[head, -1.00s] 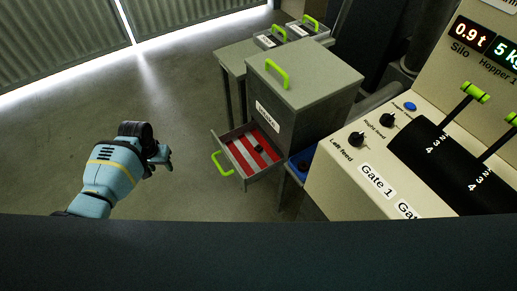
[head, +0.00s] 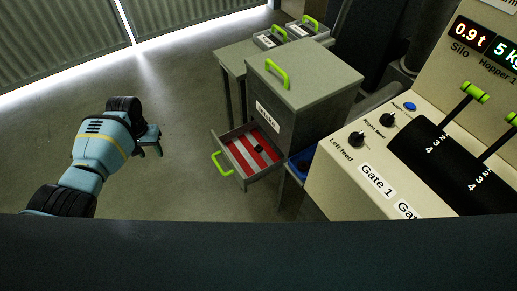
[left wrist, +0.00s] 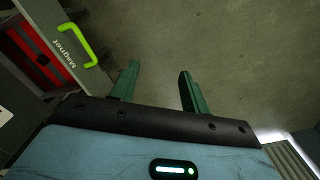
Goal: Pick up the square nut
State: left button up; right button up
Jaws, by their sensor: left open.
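No square nut can be clearly made out. A small dark object (head: 257,149) lies on the red and white striped bottom of the open drawer (head: 237,178); it is too small to identify. The drawer has a green handle and also shows at the upper left of the left wrist view, labelled "Magnet" (left wrist: 93,76). My left gripper (head: 150,141) is to the left of the drawer, apart from it. In the left wrist view its two green fingers (left wrist: 157,88) are spread with nothing between them. My right gripper is not in view.
The grey cabinet (head: 318,85) holding the drawer has a green top handle. Small bins (head: 270,40) stand on a table behind it. A control panel with levers (head: 474,92) is at the right. The floor (head: 180,80) around my left gripper is clear.

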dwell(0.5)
pick_arm(q)
jog(key=s+d+f+m+t+h, duration=0.1)
jog(key=s+d+f+t, duration=0.1)
jog(key=s+d+f, duration=0.6)
jog(key=s+d+f+m+t, duration=0.1)
jog(key=s+d+f+t, duration=0.15)
jog(key=s+f, duration=0.5)
jog(key=s+d+r+t, duration=0.1)
jog(key=s+r, duration=0.1)
jog(key=s, duration=0.4)
jog(key=s+d+r+t, duration=0.2)
jog(key=s+r, duration=0.1)
jog(key=s, duration=0.3)
jog(key=s+d+r+t+h, duration=0.1)
jog(key=s+r, duration=0.2)
jog(key=s, duration=0.3)
jog(key=shift+s+d+r+m, duration=0.15)
jog(key=shift+s+r+m, duration=0.1)
jog(key=shift+m, duration=0.05)
jog(key=shift+s+r+t, duration=0.15)
jog(key=shift+r+t, duration=0.05)
jog(key=shift+t, duration=0.05)
jog(key=shift+c, duration=1.1)
